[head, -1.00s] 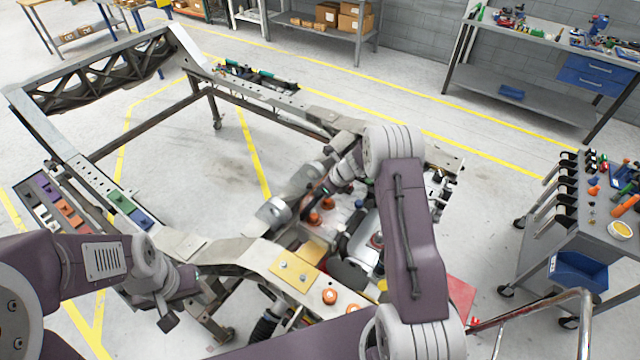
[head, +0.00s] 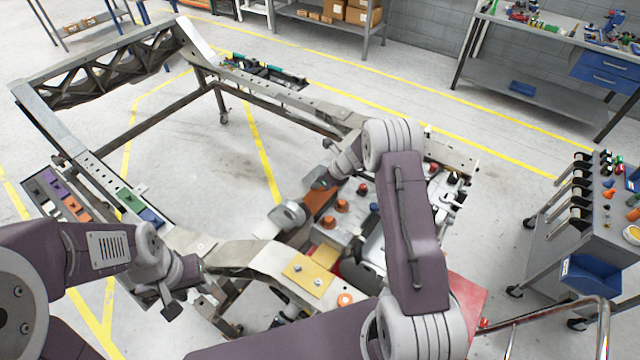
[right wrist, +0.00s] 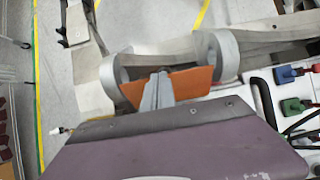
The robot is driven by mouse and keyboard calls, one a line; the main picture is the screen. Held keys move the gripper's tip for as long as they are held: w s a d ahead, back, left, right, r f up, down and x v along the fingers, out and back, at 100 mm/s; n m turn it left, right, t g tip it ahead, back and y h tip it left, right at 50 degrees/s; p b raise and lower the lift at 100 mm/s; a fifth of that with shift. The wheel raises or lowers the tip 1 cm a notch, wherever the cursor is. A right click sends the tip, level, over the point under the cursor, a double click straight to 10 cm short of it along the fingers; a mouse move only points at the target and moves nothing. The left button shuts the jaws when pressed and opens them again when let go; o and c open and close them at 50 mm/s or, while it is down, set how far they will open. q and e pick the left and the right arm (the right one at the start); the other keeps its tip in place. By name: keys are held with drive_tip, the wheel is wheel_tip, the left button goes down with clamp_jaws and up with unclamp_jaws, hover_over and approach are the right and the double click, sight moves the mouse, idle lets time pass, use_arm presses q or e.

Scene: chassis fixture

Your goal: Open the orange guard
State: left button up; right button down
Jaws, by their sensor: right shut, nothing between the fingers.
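The orange guard (head: 319,204) is a flat orange piece between two grey round ends on the chassis fixture. In the right wrist view the guard (right wrist: 192,83) spans between the left round end (right wrist: 111,74) and the right round end (right wrist: 222,56). My right gripper (head: 322,182) is shut and empty at the guard. In the right wrist view its fingers (right wrist: 159,88) overlap the guard's middle; I cannot tell whether they touch it. My left gripper (head: 178,292) hangs at the lower left, away from the guard; its jaw opening is unclear.
The chassis frame (head: 290,98) surrounds open floor. Orange knobs (head: 342,206) and a yellow plate (head: 308,273) sit near the guard. A coloured block tray (head: 62,205) is at left. A tool cart (head: 575,215) stands at right.

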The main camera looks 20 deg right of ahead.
drive_tip(key=shift+w+a, duration=0.15)
drive_tip(key=shift+a, duration=0.05)
idle(0.6)
drive_tip(key=b+v, duration=0.2)
drive_tip(key=v, duration=0.7)
